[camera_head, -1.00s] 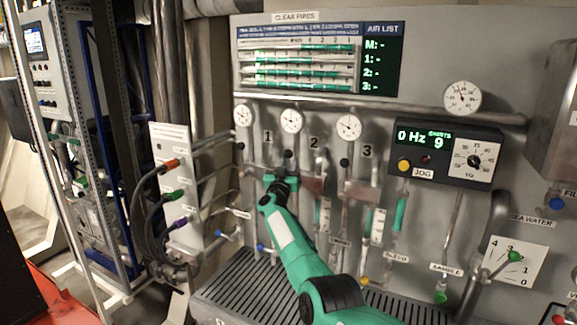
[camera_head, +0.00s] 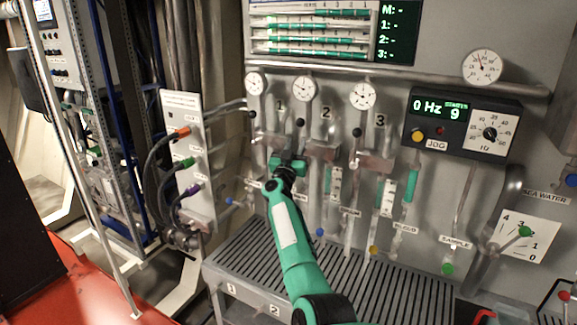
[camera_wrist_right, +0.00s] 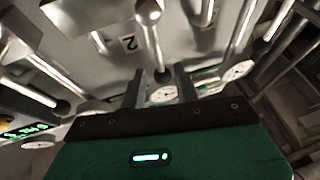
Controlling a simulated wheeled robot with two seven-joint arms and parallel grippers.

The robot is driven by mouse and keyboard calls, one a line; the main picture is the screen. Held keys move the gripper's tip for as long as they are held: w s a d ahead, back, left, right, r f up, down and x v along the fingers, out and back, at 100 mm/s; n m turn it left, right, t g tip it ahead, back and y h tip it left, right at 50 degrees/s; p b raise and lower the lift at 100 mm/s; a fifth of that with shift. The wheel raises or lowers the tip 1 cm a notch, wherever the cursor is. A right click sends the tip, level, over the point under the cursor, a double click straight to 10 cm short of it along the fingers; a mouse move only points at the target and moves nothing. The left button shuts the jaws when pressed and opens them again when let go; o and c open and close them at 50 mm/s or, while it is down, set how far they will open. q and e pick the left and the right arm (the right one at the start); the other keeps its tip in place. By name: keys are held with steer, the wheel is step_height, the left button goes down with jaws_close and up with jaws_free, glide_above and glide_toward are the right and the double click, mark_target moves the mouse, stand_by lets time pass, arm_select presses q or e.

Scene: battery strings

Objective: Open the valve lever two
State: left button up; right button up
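Valve lever two, with a black knob (camera_head: 300,122), hangs under the middle gauge, left of the label 2 (camera_head: 326,113). My right gripper (camera_head: 288,160) is just below and slightly left of that knob, in front of the pipes. In the right wrist view the two grey fingers (camera_wrist_right: 161,88) stand apart, with a gap between them. A silver rod runs toward this gap from above, and a gauge shows behind it. I cannot tell whether a finger touches the lever. The label 2 (camera_wrist_right: 129,43) is upside down there. My left gripper is out of view.
The lever knob beside label 1 (camera_head: 252,115) and the one beside label 3 (camera_head: 357,132) flank lever two closely. A control box (camera_head: 460,125) is to the right. A cable panel (camera_head: 184,150) is to the left. A slatted grate (camera_head: 262,258) lies below.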

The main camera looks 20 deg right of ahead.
steer(key=b+v, duration=0.1)
steer(key=v, duration=0.6)
steer(key=shift+s+a+b, duration=0.2)
steer(key=shift+a+b, duration=0.05)
steer(key=shift+b, duration=0.15)
steer(key=shift+f, duration=0.15)
